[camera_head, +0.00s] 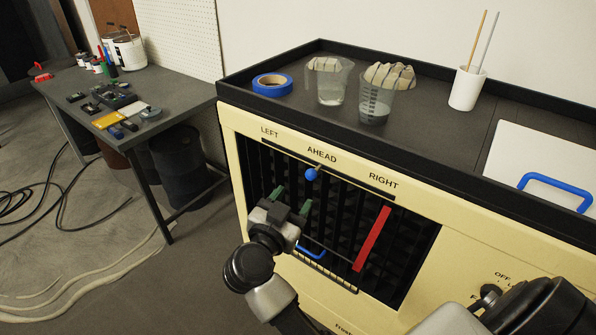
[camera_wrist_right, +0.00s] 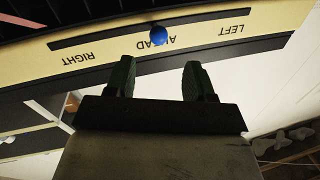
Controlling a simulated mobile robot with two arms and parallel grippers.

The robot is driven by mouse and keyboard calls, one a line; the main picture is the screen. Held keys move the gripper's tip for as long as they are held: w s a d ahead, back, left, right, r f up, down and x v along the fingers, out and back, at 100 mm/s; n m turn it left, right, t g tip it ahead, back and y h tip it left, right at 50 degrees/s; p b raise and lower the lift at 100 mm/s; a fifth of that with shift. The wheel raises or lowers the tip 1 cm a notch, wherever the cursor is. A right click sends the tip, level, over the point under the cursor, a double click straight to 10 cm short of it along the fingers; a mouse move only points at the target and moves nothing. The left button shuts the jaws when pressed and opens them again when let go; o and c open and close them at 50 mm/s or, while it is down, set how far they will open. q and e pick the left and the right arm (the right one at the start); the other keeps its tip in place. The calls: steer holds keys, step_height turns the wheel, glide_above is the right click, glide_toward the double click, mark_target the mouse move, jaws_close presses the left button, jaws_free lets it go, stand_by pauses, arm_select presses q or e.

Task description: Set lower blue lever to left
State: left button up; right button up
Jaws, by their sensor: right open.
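The cream machine (camera_head: 450,245) has a dark slatted vent in its front. A blue handle-shaped lever (camera_head: 311,251) sits low on the vent, just right of my right gripper and partly hidden by it. A blue round knob (camera_head: 311,174) is on the upper slot under the word AHEAD; in the right wrist view the knob (camera_wrist_right: 159,35) appears just beyond the fingers. My right gripper (camera_head: 291,200) is open and empty in front of the vent, with green fingers pointing up; the fingers (camera_wrist_right: 158,66) are apart in the wrist view. My left gripper is not in view.
A red bar (camera_head: 372,238) slants across the vent's right side. The machine's black top tray (camera_head: 420,140) holds blue tape (camera_head: 272,85), two beakers and a white cup (camera_head: 467,88).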

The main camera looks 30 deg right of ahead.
mark_target(309, 179)
steer(key=x, duration=0.9)
steer(key=shift+d, duration=0.3)
jaws_close()
